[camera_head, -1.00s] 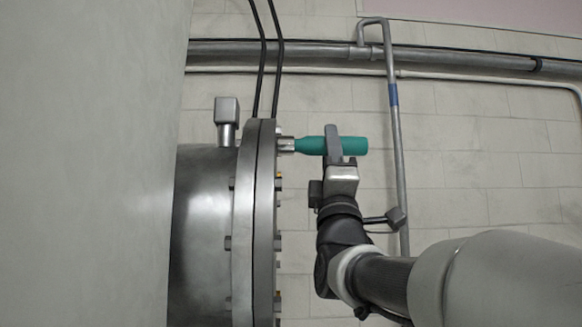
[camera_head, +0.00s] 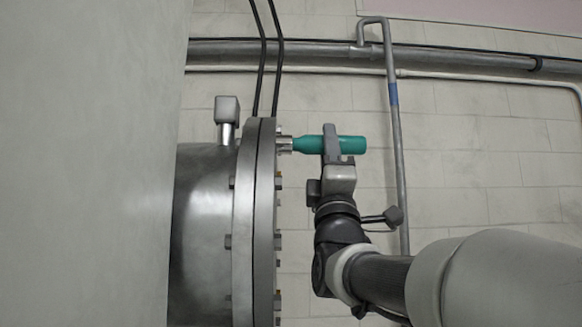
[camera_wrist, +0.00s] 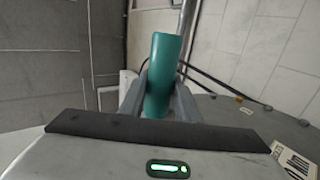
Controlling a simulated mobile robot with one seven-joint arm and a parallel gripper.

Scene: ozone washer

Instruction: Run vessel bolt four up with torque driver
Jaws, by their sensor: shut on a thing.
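The torque driver (camera_head: 351,145) has a teal handle and a metal socket end. In the head view it lies level, with its socket (camera_head: 285,144) against the flange face of the vessel near the top. My gripper (camera_head: 331,143) is shut around the handle from below. In the wrist view the teal handle (camera_wrist: 164,70) stands between the two fingers. The steel vessel (camera_head: 205,235) has a thick double flange (camera_head: 256,220) with several bolts down its edge, such as one bolt (camera_head: 278,241). The bolt under the socket is hidden.
A pale wall or panel (camera_head: 90,160) fills the left. Two dark cables (camera_head: 269,60) run up from behind the flange. A vertical pipe (camera_head: 395,130) with a blue band stands behind my arm. A horizontal pipe (camera_head: 460,57) crosses the tiled wall. A square-topped fitting (camera_head: 227,112) sits on the vessel.

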